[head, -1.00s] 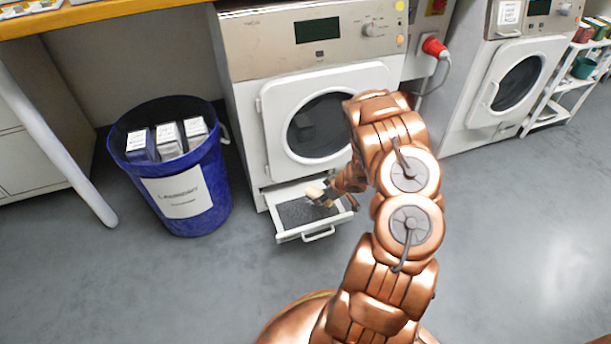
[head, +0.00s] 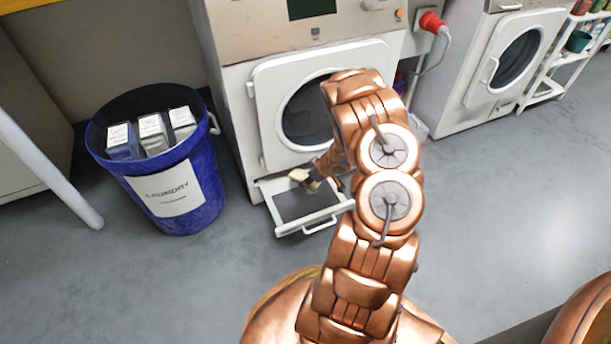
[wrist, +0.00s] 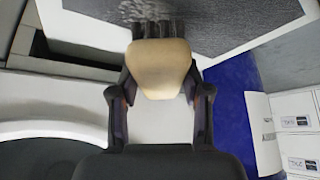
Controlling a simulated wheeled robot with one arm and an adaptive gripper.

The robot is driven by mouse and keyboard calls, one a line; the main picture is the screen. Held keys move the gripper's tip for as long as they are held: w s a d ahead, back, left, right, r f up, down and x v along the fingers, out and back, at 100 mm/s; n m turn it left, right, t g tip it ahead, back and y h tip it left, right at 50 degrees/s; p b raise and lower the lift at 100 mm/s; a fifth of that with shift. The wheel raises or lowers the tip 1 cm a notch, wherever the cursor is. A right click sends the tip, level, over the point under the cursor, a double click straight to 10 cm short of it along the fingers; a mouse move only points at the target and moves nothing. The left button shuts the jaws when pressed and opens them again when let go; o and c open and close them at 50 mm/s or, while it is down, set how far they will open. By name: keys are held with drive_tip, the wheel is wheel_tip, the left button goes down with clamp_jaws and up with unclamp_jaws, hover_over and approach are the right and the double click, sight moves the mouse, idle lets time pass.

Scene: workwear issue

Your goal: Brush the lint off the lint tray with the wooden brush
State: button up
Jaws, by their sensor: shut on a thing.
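The lint tray (head: 283,231) is a white drawer with a dark flat screen, pulled out below the dryer door. My gripper (head: 317,180) is over the tray's back part, shut on the wooden brush (head: 302,177). In the wrist view, my gripper (wrist: 160,88) has its two fingers on either side of the brush's pale handle (wrist: 160,62). The dark bristles point at the screen and appear to touch it. A patch of pale grey lint (wrist: 145,9) shows at the bristles. In the head view, lint is too small to make out.
A blue laundry bin (head: 205,185) with several boxes stands left of the tray. The dryer (head: 232,95) rises right behind the tray. A second machine (head: 470,105) and a white shelf (head: 548,88) stand at the right. The floor in front is clear.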

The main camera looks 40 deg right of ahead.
wheel_tip(320, 180, down, 4)
drive_tip(key=b, duration=0.3)
drive_tip(key=shift+r, duration=0.15)
drive_tip(key=shift+d+f, duration=0.15)
drive_tip(key=shift+f, duration=0.1)
drive_tip(key=shift+s+d+p, duration=0.2)
drive_tip(key=shift+d+p, duration=0.15)
drive_tip(key=shift+d, duration=0.45)
drive_tip(key=shift+c, duration=0.4)
drive_tip(key=shift+s+d, duration=0.35)
drive_tip(key=shift+d, duration=0.55)
drive_tip(key=shift+s+d+f+b, duration=0.1)
drive_tip(key=shift+d+f+b, duration=0.1)
drive_tip(key=shift+b, duration=0.15)
drive_tip(key=shift+a+b, duration=0.1)
drive_tip(key=shift+b, duration=0.2)
drive_tip(key=shift+a+r, duration=0.2)
drive_tip(key=shift+a, duration=0.3)
drive_tip(key=shift+w+a, duration=0.45)
drive_tip(key=shift+a, duration=0.4)
drive_tip(key=shift+w+a, duration=0.2)
drive_tip(key=shift+a, duration=0.5)
wheel_tip(320, 180, up, 3)
drive_tip(key=shift+d+r+p, duration=0.1)
drive_tip(key=shift+d+p, duration=0.05)
drive_tip(key=shift+p, duration=1)
wheel_tip(320, 180, up, 5)
drive_tip(key=p, duration=0.5)
